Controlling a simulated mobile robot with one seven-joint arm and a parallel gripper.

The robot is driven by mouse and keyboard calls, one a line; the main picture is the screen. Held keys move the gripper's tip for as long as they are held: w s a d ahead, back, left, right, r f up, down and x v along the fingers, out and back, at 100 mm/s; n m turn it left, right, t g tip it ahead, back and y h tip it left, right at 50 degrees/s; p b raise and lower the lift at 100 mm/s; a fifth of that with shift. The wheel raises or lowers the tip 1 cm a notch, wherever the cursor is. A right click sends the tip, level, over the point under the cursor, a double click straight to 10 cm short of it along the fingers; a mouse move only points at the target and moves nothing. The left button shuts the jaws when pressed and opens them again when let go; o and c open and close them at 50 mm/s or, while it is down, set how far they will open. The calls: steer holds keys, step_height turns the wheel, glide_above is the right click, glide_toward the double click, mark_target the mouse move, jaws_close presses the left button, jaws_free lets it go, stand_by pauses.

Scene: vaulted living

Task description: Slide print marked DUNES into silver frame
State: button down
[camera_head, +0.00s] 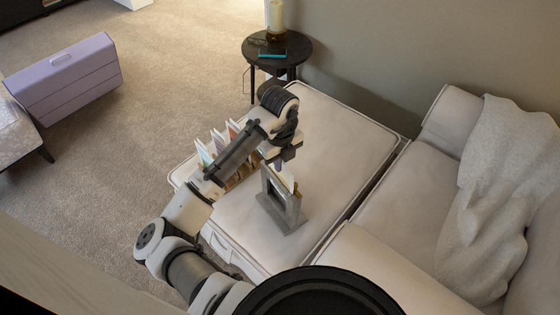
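The silver frame (292,218) stands upright on the cream padded ottoman, on a flat grey foot. A thin print (287,177) with a pale and yellowish face shows at the top of the frame, partly inside or just behind it; I cannot tell which. Its marking is too small to read. My gripper (283,158) is right above the frame, at the print's upper edge. Its fingers are small and dark, so I cannot tell whether they grip the print. Several other prints (206,153) stand in a wooden rack left of the frame, partly hidden by my arm.
The ottoman (345,150) is clear right of and behind the frame. A round black side table (300,52) with a candle (276,18) and a teal item stands behind it. A cream sofa (405,220) with a throw is at the right. A purple case (65,80) is far left.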

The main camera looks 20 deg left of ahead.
mark_target(280, 177)
steer(key=shift+s+d+f+b, duration=0.1)
steer(key=shift+s+f+b, duration=0.05)
steer(key=shift+f+b, duration=1.5)
steer(key=shift+s+d+f+b, duration=0.1)
steer(key=shift+f+b, duration=1.25)
steer(key=shift+f, duration=0.55)
steer(key=c, duration=1.8)
jaws_free()
steer(key=shift+o, duration=0.5)
steer(key=shift+a+r, duration=0.1)
steer(key=shift+r, duration=0.35)
steer(key=shift+o, duration=0.7)
step_height(280, 177, up, 14)
steer(key=p, duration=0.1)
steer(key=shift+s, duration=0.15)
steer(key=shift+r+t, duration=0.3)
steer(key=shift+r, duration=0.35)
